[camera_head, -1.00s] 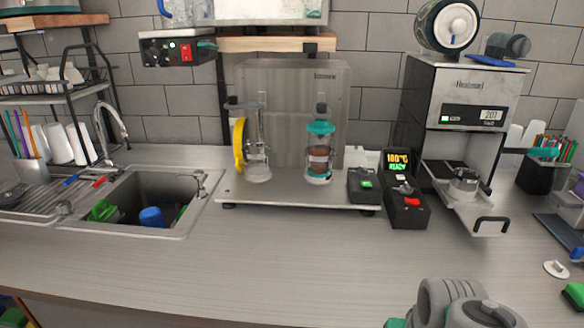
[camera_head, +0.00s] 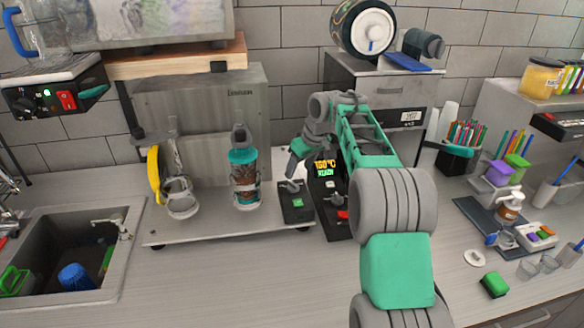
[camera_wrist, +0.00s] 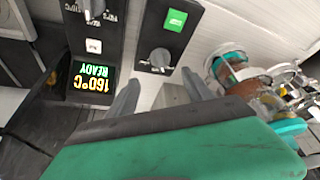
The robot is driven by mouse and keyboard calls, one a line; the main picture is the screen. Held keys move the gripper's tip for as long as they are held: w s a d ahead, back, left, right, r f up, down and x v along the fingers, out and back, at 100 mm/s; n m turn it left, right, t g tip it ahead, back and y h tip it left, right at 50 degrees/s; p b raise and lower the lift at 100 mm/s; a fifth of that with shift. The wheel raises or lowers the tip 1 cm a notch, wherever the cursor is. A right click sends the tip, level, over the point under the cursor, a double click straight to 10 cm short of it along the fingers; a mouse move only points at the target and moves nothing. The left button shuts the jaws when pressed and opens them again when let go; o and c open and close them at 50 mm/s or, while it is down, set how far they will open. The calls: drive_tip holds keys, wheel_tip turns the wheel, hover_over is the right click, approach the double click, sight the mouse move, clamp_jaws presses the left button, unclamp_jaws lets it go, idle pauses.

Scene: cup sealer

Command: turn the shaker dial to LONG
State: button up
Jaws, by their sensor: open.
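The dial (camera_wrist: 160,58) is a grey round knob on a dark control box (camera_head: 296,212) at the right end of the shaker plate. A lit green switch (camera_wrist: 175,20) sits on the same box; it also shows in the head view (camera_head: 298,202). The dial's markings are too small to read. My gripper (camera_wrist: 160,80) is open and empty, its two fingers spread to either side of the dial's line, with the dial just ahead of the tips. In the head view my gripper (camera_head: 292,172) is above the box's back end and hides part of it. Contact cannot be told.
A black box with a lit display (camera_wrist: 92,78) reading 160°C READY stands close beside the dial box. A teal-lidded shaker bottle (camera_head: 244,180) and a yellow-handled holder (camera_head: 172,180) stand on the shaker plate (camera_head: 210,225). The sink (camera_head: 70,245) is at left.

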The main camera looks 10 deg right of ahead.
sight(292, 183)
drive_tip(key=p+x, duration=0.1)
drive_tip(key=x, duration=0.6)
drive_tip(key=shift+s+a+f, duration=0.1)
drive_tip(key=shift+a, duration=0.05)
clamp_jaws()
idle(0.3)
